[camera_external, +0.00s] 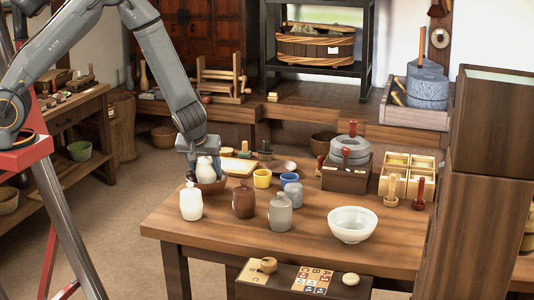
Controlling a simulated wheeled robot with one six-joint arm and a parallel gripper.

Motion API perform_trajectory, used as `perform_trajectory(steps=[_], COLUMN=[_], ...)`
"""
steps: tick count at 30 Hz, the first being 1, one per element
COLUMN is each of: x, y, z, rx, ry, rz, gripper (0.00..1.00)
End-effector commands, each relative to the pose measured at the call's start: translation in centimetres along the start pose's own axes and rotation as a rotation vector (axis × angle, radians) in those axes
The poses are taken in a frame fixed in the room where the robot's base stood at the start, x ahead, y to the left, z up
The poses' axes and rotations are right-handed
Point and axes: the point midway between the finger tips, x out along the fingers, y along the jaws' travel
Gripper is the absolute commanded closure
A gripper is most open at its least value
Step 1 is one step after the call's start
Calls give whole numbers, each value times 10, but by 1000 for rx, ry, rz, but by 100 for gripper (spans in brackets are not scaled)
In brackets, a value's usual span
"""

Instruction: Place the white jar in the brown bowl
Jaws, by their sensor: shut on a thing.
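My gripper (202,157) points down at the left part of the wooden table and is shut on a white jar (207,171). The jar is upright, and its lower part overlaps the brown bowl (212,188) in the picture. I cannot tell whether the jar touches the bowl's inside or hangs just above it. The bowl stands near the table's left edge. A second white jar (191,204) stands in front of the bowl, apart from my gripper, and hides a little of the bowl's left side.
Close by stand a brown jar (244,203), a grey jar (280,214), a yellow cup (262,179) and blue cups (292,193). A white bowl (352,225) is at the front right. A stone quern (348,155) stands behind. The front middle of the table (300,250) is clear.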

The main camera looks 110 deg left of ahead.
Motion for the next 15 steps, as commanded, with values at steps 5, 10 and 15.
perform_trajectory(steps=[5, 10, 15], x=[17, 17, 18], y=[0, 0, 0], z=[11, 11, 12], rx=[1, 0, 1], ry=[0, 0, 0], rz=[0, 1, 0], gripper=[86, 86, 86])
